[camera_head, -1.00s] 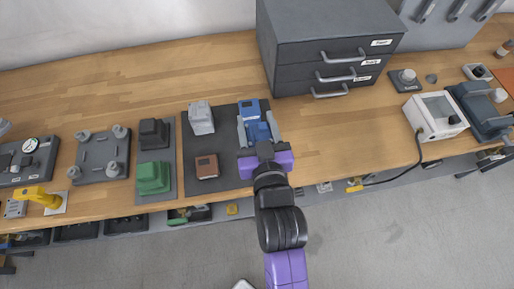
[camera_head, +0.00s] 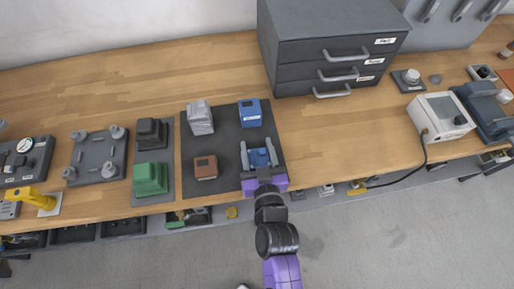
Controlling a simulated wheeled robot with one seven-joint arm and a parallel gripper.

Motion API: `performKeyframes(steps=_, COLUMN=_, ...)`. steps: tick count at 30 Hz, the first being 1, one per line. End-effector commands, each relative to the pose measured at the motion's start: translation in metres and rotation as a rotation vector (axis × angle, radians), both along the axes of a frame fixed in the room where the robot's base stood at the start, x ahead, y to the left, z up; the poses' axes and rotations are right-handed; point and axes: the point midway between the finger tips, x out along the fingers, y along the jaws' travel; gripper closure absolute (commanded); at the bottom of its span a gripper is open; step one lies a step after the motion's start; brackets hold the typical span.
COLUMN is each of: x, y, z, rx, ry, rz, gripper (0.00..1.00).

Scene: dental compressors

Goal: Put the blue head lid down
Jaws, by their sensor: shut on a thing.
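My gripper (camera_head: 260,158) is at the front right of the dark grey mat (camera_head: 226,144). Its two grey fingers are on either side of a small blue part, which I take to be the blue head lid (camera_head: 260,158), and it is shut on it. Whether the lid touches the mat or is held above it, I cannot tell. A separate blue block (camera_head: 250,112) with a white label stands on the mat just behind the gripper, apart from the held part.
A light grey block (camera_head: 200,120) and a brown block (camera_head: 205,167) stand on the mat's left side. A black block (camera_head: 150,132) and a green block (camera_head: 150,179) are further left. A dark drawer cabinet (camera_head: 295,60) stands behind. Bare wooden bench (camera_head: 340,135) lies to the right.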

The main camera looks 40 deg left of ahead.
Motion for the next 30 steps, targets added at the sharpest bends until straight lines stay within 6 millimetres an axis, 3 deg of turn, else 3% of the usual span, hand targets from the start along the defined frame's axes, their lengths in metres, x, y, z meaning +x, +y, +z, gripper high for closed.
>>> performKeyframes(steps=12, x=0.0, y=0.0, z=-0.007, rx=-0.001, ry=0.0, rz=0.0, gripper=0.94)
performKeyframes(steps=13, x=0.0, y=0.0, z=-0.007, rx=-0.002, ry=0.001, rz=0.0, gripper=0.44)
performKeyframes(steps=16, x=-0.001, y=0.0, z=-0.007, rx=-0.004, ry=0.003, rz=0.001, gripper=0.26)
performKeyframes(steps=30, x=-0.005, y=0.002, z=-0.011, rx=-0.01, ry=0.009, rz=0.01, gripper=0.26)
